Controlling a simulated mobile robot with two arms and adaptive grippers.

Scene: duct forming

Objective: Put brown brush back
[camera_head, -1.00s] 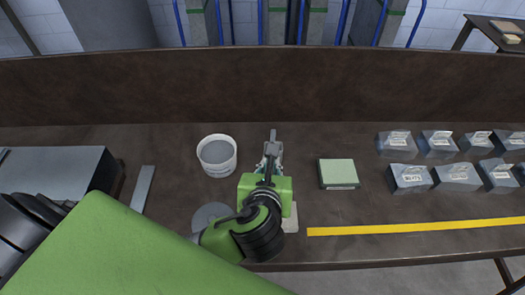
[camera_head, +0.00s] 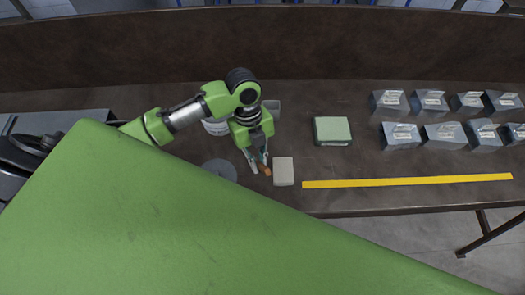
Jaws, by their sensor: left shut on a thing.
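My left gripper (camera_head: 259,166) reaches in from the left over the workbench, its fingers pointing toward the front edge. It is shut on the brown brush (camera_head: 267,172), of which only a small brown-orange part shows at the fingertips. The rest of the brush is hidden by the fingers or too small to make out. The brush is just left of a light grey block (camera_head: 284,171). I cannot tell whether the brush touches the bench. My right gripper is not in view.
A white bucket (camera_head: 215,128) is partly hidden behind my left arm. A grey disc (camera_head: 219,170) lies left of the gripper. A green box (camera_head: 332,130) and several metal duct pieces (camera_head: 401,136) stand to the right. A yellow strip (camera_head: 405,182) runs along the front; the bench around it is clear.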

